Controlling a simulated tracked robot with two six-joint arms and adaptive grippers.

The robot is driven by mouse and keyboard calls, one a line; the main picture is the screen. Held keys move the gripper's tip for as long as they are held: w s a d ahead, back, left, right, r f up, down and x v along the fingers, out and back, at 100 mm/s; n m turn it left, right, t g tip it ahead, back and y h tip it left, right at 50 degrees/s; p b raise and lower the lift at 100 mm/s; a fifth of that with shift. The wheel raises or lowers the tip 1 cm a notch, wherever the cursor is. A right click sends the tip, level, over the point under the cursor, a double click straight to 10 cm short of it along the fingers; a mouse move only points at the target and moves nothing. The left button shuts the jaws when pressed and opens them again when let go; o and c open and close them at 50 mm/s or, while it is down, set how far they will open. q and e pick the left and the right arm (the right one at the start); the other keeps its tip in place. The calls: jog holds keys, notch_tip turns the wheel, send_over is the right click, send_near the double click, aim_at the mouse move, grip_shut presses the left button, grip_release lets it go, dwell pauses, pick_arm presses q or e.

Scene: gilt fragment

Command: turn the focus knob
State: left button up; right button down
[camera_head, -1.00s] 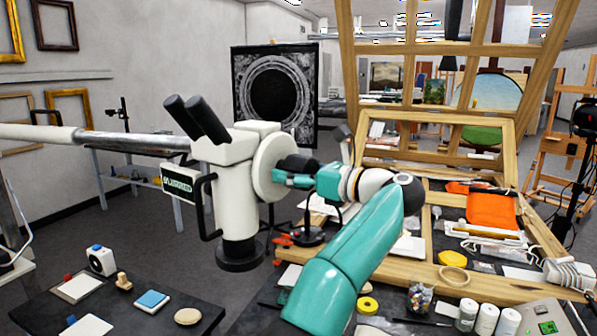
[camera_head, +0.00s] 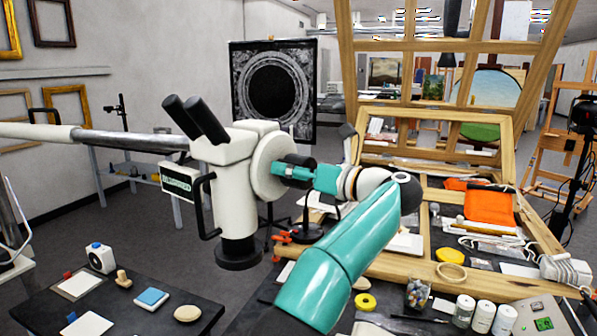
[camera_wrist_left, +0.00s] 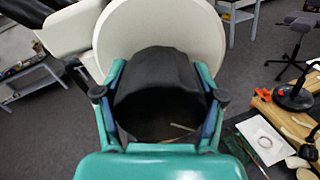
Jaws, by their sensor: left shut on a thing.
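The microscope (camera_head: 235,190) is a cream body with black twin eyepieces, held on a boom from the left. The black focus knob (camera_head: 297,159) sticks out of a round cream disc (camera_head: 266,165) on its right side. My left gripper (camera_head: 288,171), teal, is at the knob with its fingers on it, partly covering it. In the left wrist view the knob (camera_wrist_left: 160,75) fills the space between the two fingers, in front of the cream disc (camera_wrist_left: 165,28); the gripper is shut on it. My right gripper is not in view.
A low dark table (camera_head: 140,312) with small items stands at lower left.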

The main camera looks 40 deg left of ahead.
pick_arm(q)
jog(key=shift+a+r, duration=0.15)
jog(key=shift+r, duration=0.1)
jog(key=o, duration=1.2)
jog(key=shift+a+f, duration=0.1)
jog(key=shift+f, duration=0.05)
jog(key=shift+c, duration=0.2)
jog(key=shift+f, duration=0.1)
